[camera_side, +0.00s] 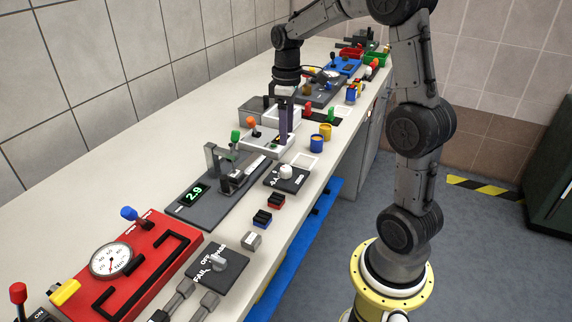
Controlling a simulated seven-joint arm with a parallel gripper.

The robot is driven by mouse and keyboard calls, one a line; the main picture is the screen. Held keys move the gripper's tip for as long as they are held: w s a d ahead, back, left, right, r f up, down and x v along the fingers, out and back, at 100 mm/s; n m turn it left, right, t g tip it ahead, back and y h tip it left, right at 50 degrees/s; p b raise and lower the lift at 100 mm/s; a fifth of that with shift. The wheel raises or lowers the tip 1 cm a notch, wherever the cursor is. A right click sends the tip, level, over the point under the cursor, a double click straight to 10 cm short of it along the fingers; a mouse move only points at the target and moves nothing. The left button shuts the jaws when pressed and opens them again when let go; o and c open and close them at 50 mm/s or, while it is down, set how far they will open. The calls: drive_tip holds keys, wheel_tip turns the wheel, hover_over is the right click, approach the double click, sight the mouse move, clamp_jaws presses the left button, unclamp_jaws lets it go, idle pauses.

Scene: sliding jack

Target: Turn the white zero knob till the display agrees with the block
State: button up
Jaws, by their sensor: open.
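A white knob (287,172) sits on a small dark plate (296,183) with white marks, right of the measuring device. The device has a long dark grey base (178,218) with an upright frame and sliding jaw (221,165). Its display (193,194) shows green digits that look like 2.9. A small grey block (251,239) lies on the bench below the device; any number on it is too small to read. My gripper (287,142) points down, open, behind the knob in the picture and apart from it. Its fingers overlap the light tray with levers.
A red panel (180,245) with a gauge and levers stands at front left, and a FAIL/PASS switch plate (217,278) beside it. Red and blue small blocks (269,209) lie near the knob plate. Blue and yellow cups (317,143) stand right of my gripper.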

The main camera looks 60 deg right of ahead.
sight(286, 168)
drive_tip(key=f, duration=1.1)
drive_tip(key=shift+a, duration=0.25)
clamp_jaws()
